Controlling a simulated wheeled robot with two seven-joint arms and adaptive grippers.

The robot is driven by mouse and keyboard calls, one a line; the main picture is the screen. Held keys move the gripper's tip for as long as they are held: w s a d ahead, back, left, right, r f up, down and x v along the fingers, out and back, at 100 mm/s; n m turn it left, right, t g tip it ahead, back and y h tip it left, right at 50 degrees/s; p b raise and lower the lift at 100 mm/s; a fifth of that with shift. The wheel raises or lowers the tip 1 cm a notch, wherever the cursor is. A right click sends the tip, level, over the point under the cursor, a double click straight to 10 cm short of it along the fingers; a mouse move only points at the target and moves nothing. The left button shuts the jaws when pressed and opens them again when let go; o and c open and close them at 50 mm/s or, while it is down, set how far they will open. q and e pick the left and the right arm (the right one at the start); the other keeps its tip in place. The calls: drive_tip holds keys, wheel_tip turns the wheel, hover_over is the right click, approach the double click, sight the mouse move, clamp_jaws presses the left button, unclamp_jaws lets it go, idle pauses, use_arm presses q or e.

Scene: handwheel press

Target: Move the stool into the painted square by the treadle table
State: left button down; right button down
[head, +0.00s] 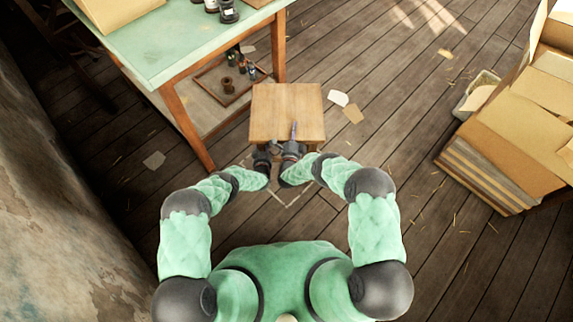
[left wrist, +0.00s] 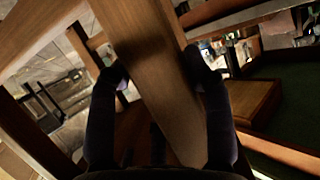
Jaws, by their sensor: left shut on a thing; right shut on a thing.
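The stool (head: 287,108) has a square light-wood top and stands in front of me, close to the right side of the green-topped table (head: 165,62). My left gripper (head: 262,157) and right gripper (head: 292,151) are side by side at the stool's near edge. In the left wrist view the left gripper's fingers (left wrist: 160,80) are shut on either side of a wooden stool part (left wrist: 155,65). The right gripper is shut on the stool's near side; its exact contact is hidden. Pale painted lines (head: 290,203) form a corner on the floor between my forearms; the rest is covered.
Bottles (head: 228,12) stand on the table, and a tray (head: 228,86) with small items lies below it. Stacked cardboard (head: 525,110) and a bin (head: 478,93) are at right. Paper scraps (head: 353,114) lie beside the stool. The plank floor at centre right is open.

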use_arm(q)
drive_tip(key=shift+w+f+b, duration=0.2)
drive_tip(key=shift+f+b, duration=0.2)
drive_tip(key=shift+b, duration=0.15)
use_arm(e)
drive_tip(key=shift+w+a+f, duration=0.15)
drive_tip(key=shift+f, duration=0.15)
use_arm(q)
drive_tip(key=c, duration=0.7)
unclamp_jaws()
drive_tip(key=shift+s+d+f, duration=0.15)
drive_tip(key=shift+s+f, duration=0.05)
drive_tip(key=shift+s, duration=0.05)
drive_tip(key=shift+c, duration=0.2)
use_arm(e)
drive_tip(key=c, duration=0.9)
unclamp_jaws()
drive_tip(key=shift+f, duration=0.15)
use_arm(q)
drive_tip(key=shift+o, duration=1)
drive_tip(key=shift+r, duration=0.1)
use_arm(e)
drive_tip(key=shift+o, duration=1)
use_arm(q)
drive_tip(key=o, duration=0.4)
drive_tip(key=shift+s, duration=0.1)
drive_tip(key=v, duration=1.1)
drive_tip(key=shift+s, duration=0.35)
drive_tip(key=shift+r, duration=0.1)
